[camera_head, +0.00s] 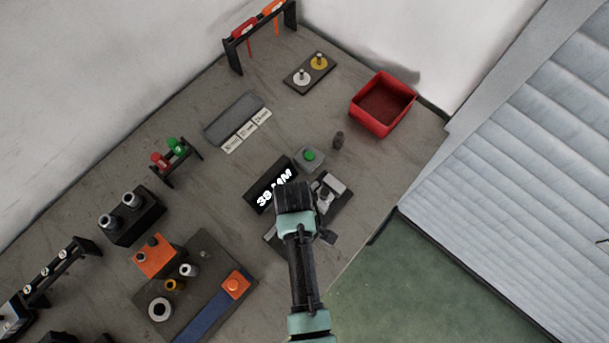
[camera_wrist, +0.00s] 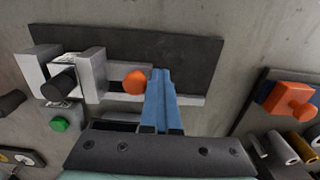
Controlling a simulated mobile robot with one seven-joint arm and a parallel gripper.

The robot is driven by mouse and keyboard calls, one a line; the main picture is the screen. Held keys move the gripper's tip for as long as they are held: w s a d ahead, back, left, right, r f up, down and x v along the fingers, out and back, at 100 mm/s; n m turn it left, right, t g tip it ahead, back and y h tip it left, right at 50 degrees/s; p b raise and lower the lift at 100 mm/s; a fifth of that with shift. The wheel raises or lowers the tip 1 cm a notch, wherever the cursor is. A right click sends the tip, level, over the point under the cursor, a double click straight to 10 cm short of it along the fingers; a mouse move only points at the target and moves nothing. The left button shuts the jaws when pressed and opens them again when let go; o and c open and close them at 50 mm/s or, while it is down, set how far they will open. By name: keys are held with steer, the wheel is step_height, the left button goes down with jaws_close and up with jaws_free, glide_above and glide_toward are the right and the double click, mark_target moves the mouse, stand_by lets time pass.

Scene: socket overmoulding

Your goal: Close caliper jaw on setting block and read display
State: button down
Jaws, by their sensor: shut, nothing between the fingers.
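The caliper sits on a dark base plate (camera_wrist: 190,55). In the wrist view its grey fixed jaw (camera_wrist: 30,78) is at the left, and the grey sliding jaw (camera_wrist: 92,72) is right of it. A dark cylindrical piece (camera_wrist: 60,84) lies between the jaws; I cannot tell whether it touches both. An orange knob (camera_wrist: 135,82) is right of the sliding jaw. My gripper (camera_wrist: 160,75) is shut and empty, its blue fingertips close beside the knob's right side.
A grey box with a green button (camera_head: 309,156) and a dark upright cylinder (camera_head: 339,140) stand near the caliper. A red bin (camera_head: 380,105) is at the back right. An orange block fixture (camera_head: 155,257) and a dark fixture plate with a blue strip (camera_head: 205,312) are left of my arm.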

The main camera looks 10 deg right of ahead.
steer(key=shift+w+d+r, duration=0.1)
steer(key=shift+w+d, duration=0.4)
steer(key=shift+d, duration=0.25)
stand_by(0.6)
steer(key=shift+s+a, duration=0.1)
steer(key=shift+a, duration=0.15)
steer(key=shift+s+a+r+p, duration=0.1)
steer(key=shift+s+a+p, duration=0.2)
steer(key=shift+p, duration=0.2)
step_height(320, 180, up, 8)
steer(key=p, duration=0.8)
steer(key=shift+f, duration=0.2)
steer(key=shift+a, duration=0.1)
